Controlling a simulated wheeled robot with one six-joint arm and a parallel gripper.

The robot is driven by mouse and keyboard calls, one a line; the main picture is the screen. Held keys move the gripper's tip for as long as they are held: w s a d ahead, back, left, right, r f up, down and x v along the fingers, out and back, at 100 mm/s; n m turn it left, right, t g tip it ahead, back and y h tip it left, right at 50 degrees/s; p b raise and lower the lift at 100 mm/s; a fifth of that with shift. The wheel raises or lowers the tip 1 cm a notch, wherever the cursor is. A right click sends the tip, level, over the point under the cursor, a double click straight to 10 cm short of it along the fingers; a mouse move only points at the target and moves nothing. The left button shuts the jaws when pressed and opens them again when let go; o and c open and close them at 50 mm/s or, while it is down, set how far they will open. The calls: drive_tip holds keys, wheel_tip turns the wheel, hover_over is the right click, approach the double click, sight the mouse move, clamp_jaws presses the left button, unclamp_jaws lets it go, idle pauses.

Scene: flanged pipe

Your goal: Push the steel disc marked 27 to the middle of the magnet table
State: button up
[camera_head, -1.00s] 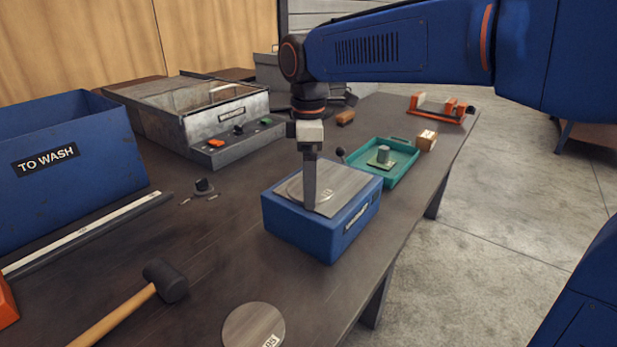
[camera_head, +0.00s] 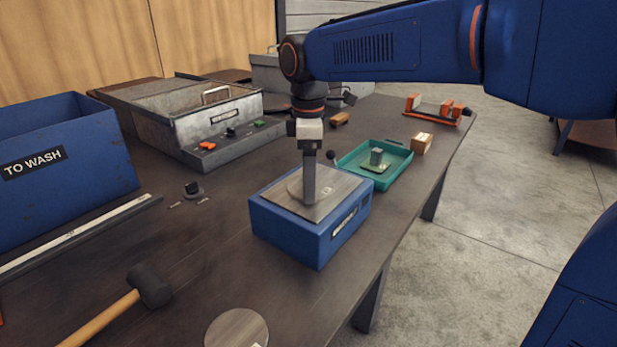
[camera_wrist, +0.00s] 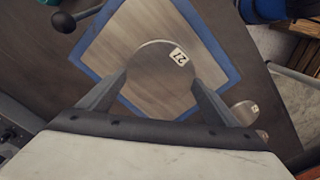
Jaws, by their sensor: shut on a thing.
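The steel disc marked 27 (camera_wrist: 160,82) lies flat on the magnet table, its label at the upper right in the wrist view. In the head view the disc (camera_head: 294,187) is partly hidden behind my gripper. The magnet table (camera_head: 288,233) is a blue block with a grey top plate (camera_wrist: 130,40). My gripper (camera_head: 309,202) points straight down onto the plate. In the wrist view its two fingers (camera_wrist: 158,92) are shut on the disc, one at each side. The disc is around the plate's middle; I cannot tell whether it is exactly centred.
A second steel disc (camera_head: 236,328) lies at the front. A mallet (camera_head: 150,285) lies at the front left. A green tray (camera_head: 395,170) stands close behind the magnet table at the right, and a black-knobbed lever (camera_wrist: 64,22) projects beside the block. The blue bin (camera_head: 85,160) is left.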

drive_tip(key=shift+w+d, duration=0.4)
drive_tip(key=o, duration=1.6)
drive_tip(key=shift+c, duration=0.2)
wheel_tip(320, 180, up, 17)
drive_tip(key=shift+r, duration=0.2)
drive_tip(key=s+d+f+m+t, duration=0.2)
drive_tip(key=s+d+f+m, duration=0.6)
drive_tip(key=d, duration=0.4)
drive_tip(key=s+d+f+m+t, duration=0.1)
drive_tip(key=s+d+f+m, duration=0.5)
drive_tip(key=d+f, duration=0.45)
drive_tip(key=s+d+f+m+t, duration=0.1)
drive_tip(key=s+d+f+m, duration=0.3)
drive_tip(key=s+f, duration=0.4)
wheel_tip(320, 180, down, 2)
drive_tip(key=shift+s+d+t, duration=0.3)
drive_tip(key=shift+d+t, duration=0.1)
drive_tip(key=shift+d, duration=0.2)
